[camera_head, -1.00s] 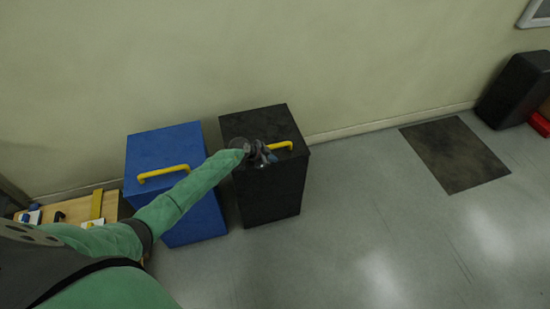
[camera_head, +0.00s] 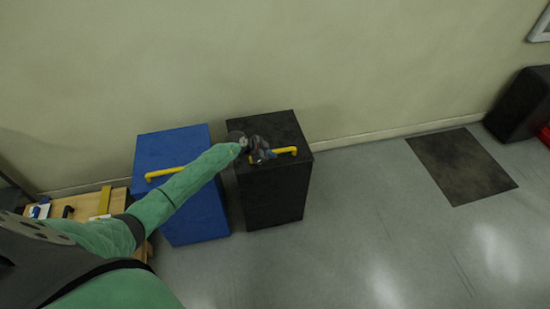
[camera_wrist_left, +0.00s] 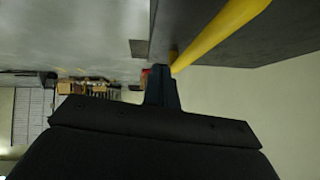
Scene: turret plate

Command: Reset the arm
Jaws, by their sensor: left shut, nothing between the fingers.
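My left arm, in a green sleeve, reaches in from the left in the head view. My left gripper (camera_head: 262,155) is over the top of the black box (camera_head: 272,200), close to the box's yellow handle (camera_head: 290,151). In the left wrist view the gripper (camera_wrist_left: 161,70) is shut and empty, with the yellow handle (camera_wrist_left: 225,32) close beside its fingertips. I cannot tell whether they touch. The right gripper is not in view.
A blue box (camera_head: 195,215) with a yellow handle stands left of the black box, partly behind my arm. A small wooden table (camera_head: 120,200) with items is at the far left. A dark mat (camera_head: 460,165) lies on open floor at right. A black object (camera_head: 520,105) stands by the wall.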

